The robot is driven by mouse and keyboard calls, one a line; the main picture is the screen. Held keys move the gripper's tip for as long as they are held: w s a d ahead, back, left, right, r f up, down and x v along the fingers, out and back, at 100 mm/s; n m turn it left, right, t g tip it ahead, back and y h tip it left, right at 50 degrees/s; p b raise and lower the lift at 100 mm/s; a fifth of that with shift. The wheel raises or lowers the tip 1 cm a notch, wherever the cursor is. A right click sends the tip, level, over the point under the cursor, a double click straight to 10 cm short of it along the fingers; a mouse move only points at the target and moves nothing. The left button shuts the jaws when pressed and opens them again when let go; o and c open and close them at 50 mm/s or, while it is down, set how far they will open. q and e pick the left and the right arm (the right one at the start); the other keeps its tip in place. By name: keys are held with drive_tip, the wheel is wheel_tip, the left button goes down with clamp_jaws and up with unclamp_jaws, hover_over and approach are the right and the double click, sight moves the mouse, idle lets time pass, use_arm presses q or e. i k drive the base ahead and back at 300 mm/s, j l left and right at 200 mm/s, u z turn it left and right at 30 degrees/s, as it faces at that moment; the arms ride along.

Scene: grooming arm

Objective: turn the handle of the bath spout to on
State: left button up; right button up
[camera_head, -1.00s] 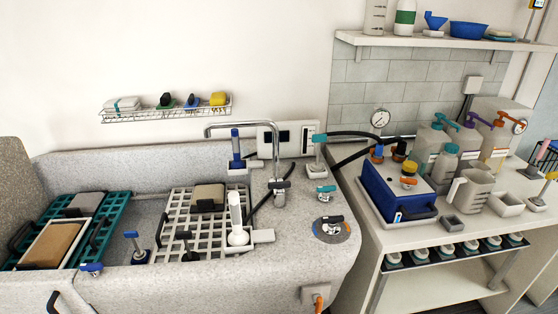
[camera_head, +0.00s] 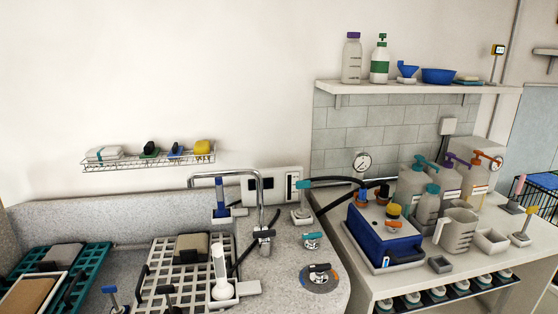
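The bath spout (camera_head: 260,205) is a chrome arched tap standing on the grey speckled ledge at the back of the bath. A small dark handle (camera_head: 265,234) shows at its base; its exact setting is too small to tell. A round dial (camera_head: 321,279) with orange and blue marks and a black lever is on the ledge to the right of the spout. Neither of my grippers is in view.
The bath (camera_head: 100,222) holds teal and white racks. A side counter (camera_head: 370,272) at right carries a blue box (camera_head: 378,240), bottles and a jug. Wall shelves hang above.

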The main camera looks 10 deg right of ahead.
sight(264, 235)
drive_tip(key=z, duration=1.6)
drive_tip(key=u, duration=1.4)
drive_tip(key=j+u, duration=0.1)
drive_tip(key=j, duration=0.15)
drive_tip(key=i+j+u, duration=0.1)
drive_tip(key=j, duration=0.15)
